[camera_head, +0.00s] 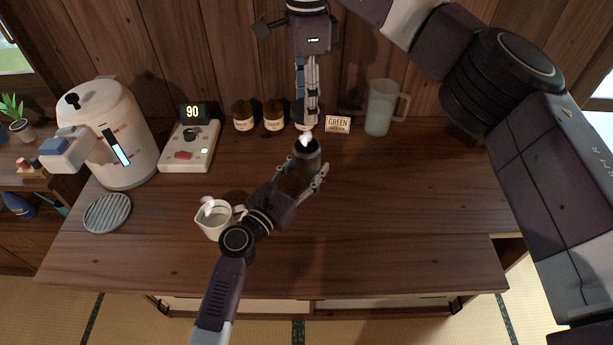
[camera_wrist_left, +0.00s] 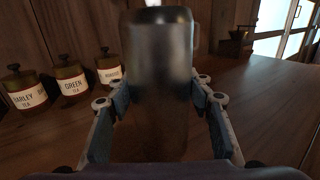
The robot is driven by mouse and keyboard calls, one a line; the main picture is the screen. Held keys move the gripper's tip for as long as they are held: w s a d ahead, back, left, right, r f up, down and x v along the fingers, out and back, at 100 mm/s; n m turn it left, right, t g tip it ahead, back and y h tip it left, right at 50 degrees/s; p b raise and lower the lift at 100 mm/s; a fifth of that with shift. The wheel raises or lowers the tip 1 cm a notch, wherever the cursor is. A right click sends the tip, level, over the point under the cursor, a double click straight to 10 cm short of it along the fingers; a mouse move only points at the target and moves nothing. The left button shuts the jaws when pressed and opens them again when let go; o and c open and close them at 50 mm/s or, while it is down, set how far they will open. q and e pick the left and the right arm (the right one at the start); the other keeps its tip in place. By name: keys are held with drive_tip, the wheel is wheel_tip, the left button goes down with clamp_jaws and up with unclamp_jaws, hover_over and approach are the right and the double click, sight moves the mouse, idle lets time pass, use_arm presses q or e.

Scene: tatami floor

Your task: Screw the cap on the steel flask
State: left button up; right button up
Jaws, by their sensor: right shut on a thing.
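The steel flask (camera_head: 307,158) is dark and stands upright on the table near the middle, with a bright white patch at its top. In the left wrist view the flask (camera_wrist_left: 160,90) stands between both fingers. My left gripper (camera_head: 305,178) has a finger on each side of its body; whether they press on it is unclear. My right gripper (camera_head: 307,122) points straight down from above, directly over the flask. It is shut on a small greyish thing, probably the cap, mostly hidden by the fingers. Whether this thing touches the flask's mouth is unclear.
A white boiler (camera_head: 120,150), a control box with a 90 display (camera_head: 188,150) and a round grey trivet (camera_head: 107,213) stand left. A white jug (camera_head: 214,222) is beside my left arm. The right tabletop is clear.

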use_arm(q)
clamp_jaws()
use_arm(e)
drive_tip(key=shift+f, duration=2.5)
drive_tip(key=shift+f, duration=0.9)
drive_tip(key=shift+f, duration=0.55)
